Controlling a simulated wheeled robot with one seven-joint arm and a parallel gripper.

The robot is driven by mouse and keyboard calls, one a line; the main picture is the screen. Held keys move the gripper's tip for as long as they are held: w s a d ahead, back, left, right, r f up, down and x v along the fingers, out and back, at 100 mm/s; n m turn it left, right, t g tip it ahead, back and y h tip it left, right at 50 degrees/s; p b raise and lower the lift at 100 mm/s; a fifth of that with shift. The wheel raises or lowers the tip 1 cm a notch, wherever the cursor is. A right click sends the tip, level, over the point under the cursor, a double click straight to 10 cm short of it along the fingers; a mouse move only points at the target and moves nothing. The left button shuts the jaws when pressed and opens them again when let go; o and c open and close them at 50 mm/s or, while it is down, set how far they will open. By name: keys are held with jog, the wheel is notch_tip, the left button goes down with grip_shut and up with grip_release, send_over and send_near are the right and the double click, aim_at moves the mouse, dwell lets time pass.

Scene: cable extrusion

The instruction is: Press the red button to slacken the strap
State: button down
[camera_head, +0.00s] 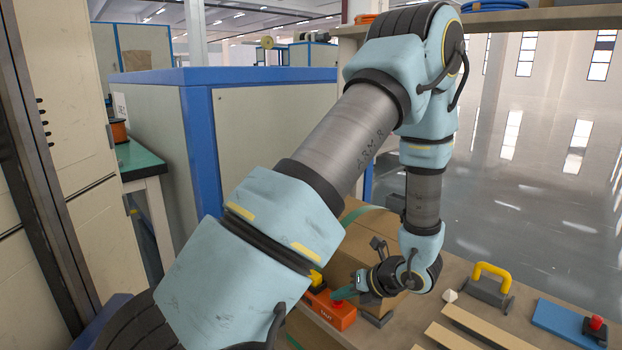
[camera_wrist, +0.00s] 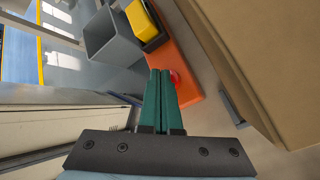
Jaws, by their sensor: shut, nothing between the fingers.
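An orange tensioner (camera_head: 330,312) sits on the table against a cardboard box (camera_head: 356,248). Its red button (camera_head: 336,296) is on top, with a yellow part (camera_head: 316,280) behind it. In the wrist view the orange body (camera_wrist: 165,55) shows, and the red button (camera_wrist: 174,78) is partly hidden by the fingers. My gripper (camera_head: 344,293) has green fingers, which are shut and empty in the wrist view (camera_wrist: 160,73). The fingertips are right at the button; I cannot tell whether they touch it. A green strap (camera_head: 366,211) lies across the box top.
On the right of the table are a yellow-handled tool (camera_head: 491,277), flat brown strips (camera_head: 480,326), a small white piece (camera_head: 450,295), and a blue mat (camera_head: 563,320) with another red-topped device (camera_head: 596,325). A grey open bin (camera_wrist: 112,37) shows in the wrist view. The box stands close beside my gripper.

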aim_at(341, 304)
jog(key=shift+r, duration=0.15)
notch_tip(341, 304, up, 6)
jog(key=p, duration=0.5)
jog(key=shift+r+p, duration=0.1)
jog(key=shift+p, duration=0.3)
dwell(1.1)
